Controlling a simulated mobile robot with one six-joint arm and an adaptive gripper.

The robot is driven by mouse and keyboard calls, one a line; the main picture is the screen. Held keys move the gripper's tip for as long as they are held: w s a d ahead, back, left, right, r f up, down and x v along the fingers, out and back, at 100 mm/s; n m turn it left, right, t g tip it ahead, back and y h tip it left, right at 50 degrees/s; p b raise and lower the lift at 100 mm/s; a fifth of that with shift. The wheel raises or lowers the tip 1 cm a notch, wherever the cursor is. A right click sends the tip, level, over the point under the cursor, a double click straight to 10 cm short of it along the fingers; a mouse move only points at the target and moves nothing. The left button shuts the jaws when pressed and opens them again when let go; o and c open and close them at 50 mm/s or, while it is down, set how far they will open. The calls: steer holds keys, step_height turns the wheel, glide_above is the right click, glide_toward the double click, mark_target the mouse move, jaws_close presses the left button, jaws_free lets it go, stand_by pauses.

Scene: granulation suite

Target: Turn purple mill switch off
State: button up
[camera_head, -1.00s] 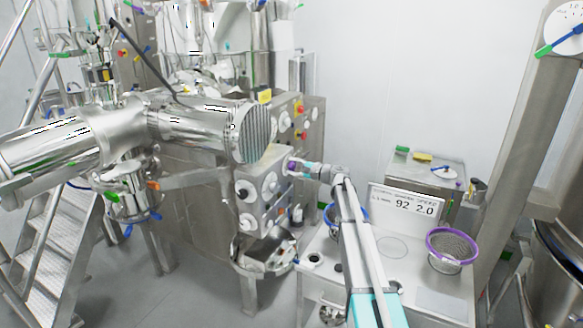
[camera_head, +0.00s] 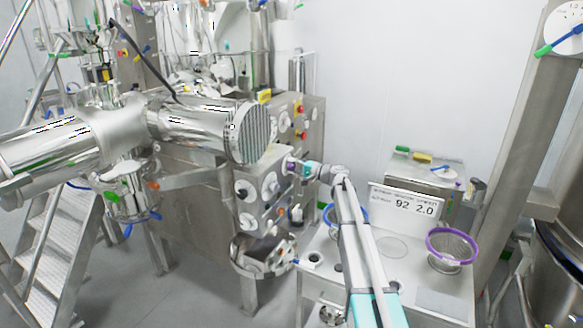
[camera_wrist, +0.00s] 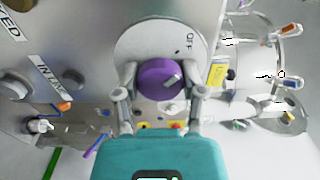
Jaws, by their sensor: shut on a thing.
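The purple mill switch (camera_wrist: 160,78) is a round knob on a pale round plate marked OFF, on the steel machine panel. In the wrist view my gripper (camera_wrist: 160,88) has one finger on each side of the knob and is shut on it. A light pointer mark on the knob slants toward the upper right, below the OFF lettering (camera_wrist: 189,42). In the head view my gripper (camera_head: 298,167) is at the panel's right side, and the purple switch (camera_head: 290,165) shows only in part at its tips.
A purple-rimmed sieve (camera_head: 451,245) and a display reading 92 2.0 (camera_head: 408,203) stand on the steel bench at right. The panel (camera_head: 256,203) carries several other knobs and a red button (camera_head: 299,135). A yellow tag (camera_wrist: 217,75) is close right of the switch.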

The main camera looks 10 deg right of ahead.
steer(key=shift+w, duration=0.1)
steer(key=o, duration=1.2)
steer(key=shift+c, duration=0.2)
steer(key=v, duration=1.2)
